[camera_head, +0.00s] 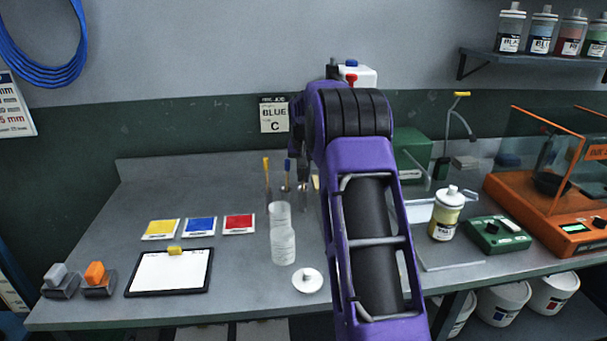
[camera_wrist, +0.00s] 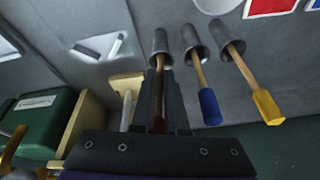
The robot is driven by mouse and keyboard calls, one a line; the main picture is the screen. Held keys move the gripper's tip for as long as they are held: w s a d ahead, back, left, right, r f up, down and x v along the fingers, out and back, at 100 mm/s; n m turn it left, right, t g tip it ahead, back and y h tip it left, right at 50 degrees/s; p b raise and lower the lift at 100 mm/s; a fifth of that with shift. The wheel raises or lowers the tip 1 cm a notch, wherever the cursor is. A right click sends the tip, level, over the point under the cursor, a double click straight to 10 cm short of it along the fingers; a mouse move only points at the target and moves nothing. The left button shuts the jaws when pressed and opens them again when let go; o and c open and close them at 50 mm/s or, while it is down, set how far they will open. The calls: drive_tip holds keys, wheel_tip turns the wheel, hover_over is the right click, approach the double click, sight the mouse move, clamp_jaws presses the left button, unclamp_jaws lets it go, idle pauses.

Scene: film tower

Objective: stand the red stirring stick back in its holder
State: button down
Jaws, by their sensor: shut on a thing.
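My gripper (camera_wrist: 160,78) is shut on the red stirring stick (camera_wrist: 159,124); its dark red end shows between the fingers. The stick's wooden shaft runs to the mouth of the leftmost grey holder cup (camera_wrist: 161,43) in the wrist view. The tip appears to be at or inside that cup; I cannot tell how deep. In the head view, my gripper (camera_head: 303,168) is behind my arm's side, above the bench, and the red stick cannot be made out. The blue stick (camera_wrist: 208,106) and yellow stick (camera_wrist: 266,106) stand in the neighbouring cups.
Clear containers (camera_head: 283,246) and a white lid (camera_head: 307,281) are in front of the cups. Colour cards (camera_head: 200,227) and a clipboard (camera_head: 170,286) lie left. A green box (camera_wrist: 50,124) and wooden piece (camera_wrist: 80,122) are close to my gripper in the wrist view.

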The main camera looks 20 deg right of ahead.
drive_tip(key=c, duration=0.9)
unclamp_jaws()
drive_tip(key=shift+o, duration=0.2)
drive_tip(key=p+v, duration=0.1)
drive_tip(key=v, duration=1.6)
drive_tip(key=shift+r, duration=0.25)
drive_tip(key=shift+s, duration=0.15)
